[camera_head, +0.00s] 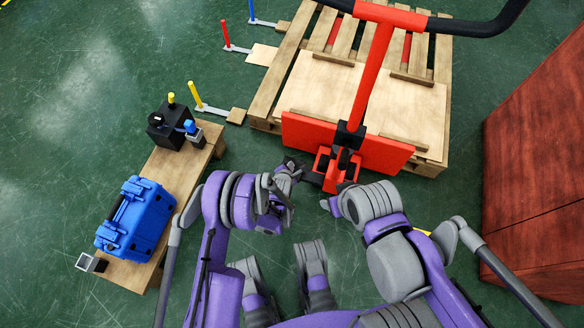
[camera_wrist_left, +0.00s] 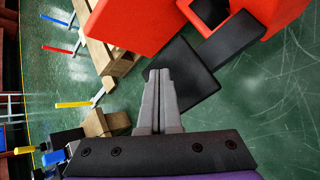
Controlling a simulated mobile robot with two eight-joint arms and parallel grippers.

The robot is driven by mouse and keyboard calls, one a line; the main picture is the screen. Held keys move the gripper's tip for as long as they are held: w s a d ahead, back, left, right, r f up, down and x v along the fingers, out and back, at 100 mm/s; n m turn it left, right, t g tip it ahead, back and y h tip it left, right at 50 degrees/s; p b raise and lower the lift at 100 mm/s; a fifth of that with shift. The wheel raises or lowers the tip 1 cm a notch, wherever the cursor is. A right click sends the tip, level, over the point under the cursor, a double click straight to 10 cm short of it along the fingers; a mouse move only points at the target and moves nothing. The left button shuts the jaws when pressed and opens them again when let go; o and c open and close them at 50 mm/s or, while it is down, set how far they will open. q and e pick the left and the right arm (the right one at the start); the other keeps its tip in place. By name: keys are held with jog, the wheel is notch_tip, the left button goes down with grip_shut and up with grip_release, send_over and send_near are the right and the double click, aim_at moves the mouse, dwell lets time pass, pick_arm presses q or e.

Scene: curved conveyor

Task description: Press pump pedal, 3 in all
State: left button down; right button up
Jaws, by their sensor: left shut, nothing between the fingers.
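A red pallet jack with an upright red handle (camera_head: 372,75) stands in front of me, its red base (camera_head: 340,168) low near my arms. A black flat pedal (camera_head: 313,179) sticks out to the left of that base. In the left wrist view the pedal (camera_wrist_left: 196,80) is a black plate joined to a black bar by the red body. My left gripper (camera_head: 293,166) is shut and empty beside the pedal. In the wrist view its fingertips (camera_wrist_left: 160,74) overlap the pedal's edge; I cannot tell whether they touch. My right gripper (camera_head: 327,204) is just below the base, jaws unclear.
A wooden pallet (camera_head: 264,98) lies under the jack. At left, a wooden board (camera_head: 125,272) carries a blue case (camera_head: 135,218) and a black device (camera_head: 168,128). Coloured levers (camera_head: 197,97) stand on the floor behind. A dark red box (camera_head: 535,165) stands at right.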

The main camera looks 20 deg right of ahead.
pick_arm(q)
jog(key=shift+f, duration=0.15)
dwell(0.3)
jog(key=shift+f, duration=0.3)
jog(key=shift+f+b, duration=0.8)
jog(key=shift+f, duration=0.1)
dwell(0.8)
jog(key=shift+f, duration=0.65)
dwell(0.5)
jog(key=shift+r+p, duration=1.45)
jog(key=shift+r, duration=0.5)
jog(key=shift+r, duration=0.15)
jog(key=shift+r+p, duration=1.5)
jog(key=shift+r, duration=0.95)
